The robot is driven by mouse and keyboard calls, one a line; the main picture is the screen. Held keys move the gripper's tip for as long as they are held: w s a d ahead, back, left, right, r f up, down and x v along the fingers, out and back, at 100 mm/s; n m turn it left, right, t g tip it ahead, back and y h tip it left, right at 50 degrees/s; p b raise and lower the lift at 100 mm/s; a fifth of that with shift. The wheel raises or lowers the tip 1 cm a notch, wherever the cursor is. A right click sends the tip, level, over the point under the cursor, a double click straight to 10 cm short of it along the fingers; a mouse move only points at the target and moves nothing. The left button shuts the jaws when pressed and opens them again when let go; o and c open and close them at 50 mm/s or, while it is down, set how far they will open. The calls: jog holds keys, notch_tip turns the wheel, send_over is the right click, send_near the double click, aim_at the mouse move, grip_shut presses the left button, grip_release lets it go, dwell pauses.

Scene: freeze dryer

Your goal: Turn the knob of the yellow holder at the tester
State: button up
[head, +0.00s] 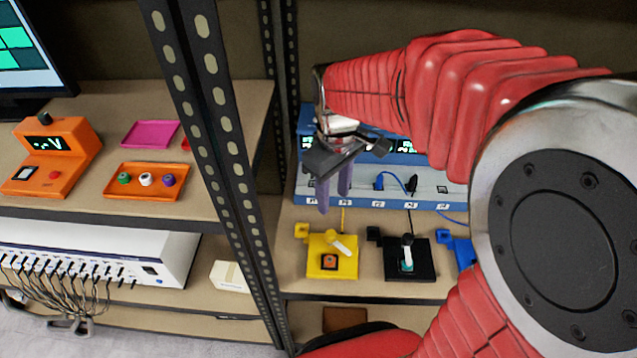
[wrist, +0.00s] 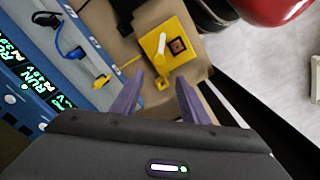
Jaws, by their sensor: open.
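The yellow holder (head: 333,262) stands on the right shelf, with a pale yellow lever-like knob (head: 340,245) on top and a dark square with an orange-brown centre near its front. A small yellow block sits at its upper left. In the wrist view the yellow holder (wrist: 174,44) lies beyond the fingertips, with its knob (wrist: 161,43) standing up. The blue tester (head: 440,185) is behind it, with lit displays partly hidden by my arm. My gripper (head: 333,200) has purple fingers, is open and empty, and hangs above and behind the holder. It also shows in the wrist view (wrist: 156,85).
A black holder (head: 409,262) with its own lever stands right of the yellow one, and a blue holder (head: 462,250) is partly hidden by my arm. Cables run from the tester to the holders. A dark perforated post (head: 225,130) stands left. An orange tray (head: 146,182) is on the left shelf.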

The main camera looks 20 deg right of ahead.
aim_at(331, 234)
jog(key=shift+f, duration=0.15)
notch_tip(331, 234, down, 14)
jog(key=shift+r, duration=0.15)
dwell(0.8)
jog(key=shift+c, duration=0.6)
